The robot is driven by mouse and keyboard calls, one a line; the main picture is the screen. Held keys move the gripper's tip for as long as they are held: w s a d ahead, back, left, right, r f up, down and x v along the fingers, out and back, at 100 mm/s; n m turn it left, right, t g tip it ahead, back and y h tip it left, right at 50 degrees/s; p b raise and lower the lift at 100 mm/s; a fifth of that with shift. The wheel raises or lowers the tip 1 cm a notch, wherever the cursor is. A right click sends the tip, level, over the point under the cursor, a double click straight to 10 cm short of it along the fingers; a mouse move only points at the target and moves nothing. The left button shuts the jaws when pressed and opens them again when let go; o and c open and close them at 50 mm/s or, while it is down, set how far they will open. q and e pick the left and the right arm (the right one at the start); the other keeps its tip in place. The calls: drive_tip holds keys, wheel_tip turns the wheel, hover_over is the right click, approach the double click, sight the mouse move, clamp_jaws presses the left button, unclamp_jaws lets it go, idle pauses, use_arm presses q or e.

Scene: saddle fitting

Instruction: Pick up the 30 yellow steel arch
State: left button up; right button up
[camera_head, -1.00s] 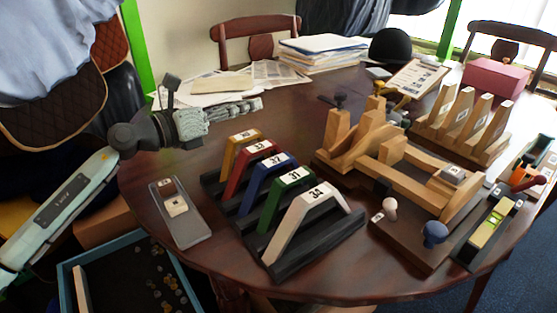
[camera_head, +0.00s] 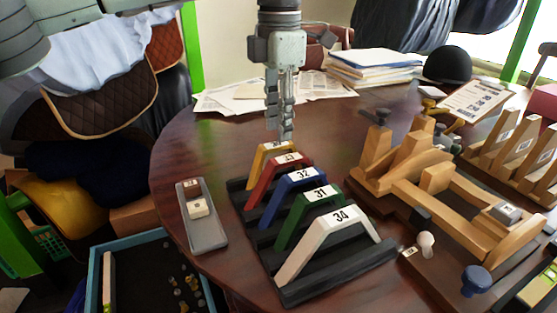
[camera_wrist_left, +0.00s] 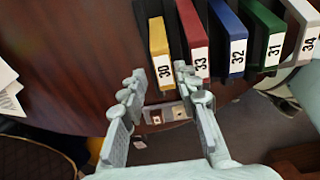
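The yellow arch (camera_head: 257,162) stands at the far end of the row in the black slotted rack (camera_head: 335,282). In the left wrist view the yellow arch (camera_wrist_left: 158,37) shows its white "30" label (camera_wrist_left: 165,73). My left gripper (camera_head: 287,135) points down just above and behind the yellow arch. In the left wrist view my left gripper (camera_wrist_left: 160,80) is open, its fingertips to either side of the arch's labelled end. I cannot tell whether they touch it. The red 33 arch (camera_wrist_left: 193,35) is close beside the right finger. My right gripper is not in view.
The blue 32 (camera_head: 287,192), green 31 (camera_head: 305,215) and white 34 (camera_head: 325,240) arches stand nearer in the rack. A grey tray (camera_head: 208,238) lies to the left. A wooden fixture (camera_head: 440,210) stands to the right. Papers (camera_head: 235,98) lie behind.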

sight(276, 144)
use_arm(q)
drive_tip(key=f, duration=0.5)
drive_tip(key=shift+s+a+f, duration=0.1)
drive_tip(key=shift+s+a, duration=0.1)
drive_tip(key=shift+s, duration=0.1)
drive_tip(key=shift+c, duration=0.2)
clamp_jaws()
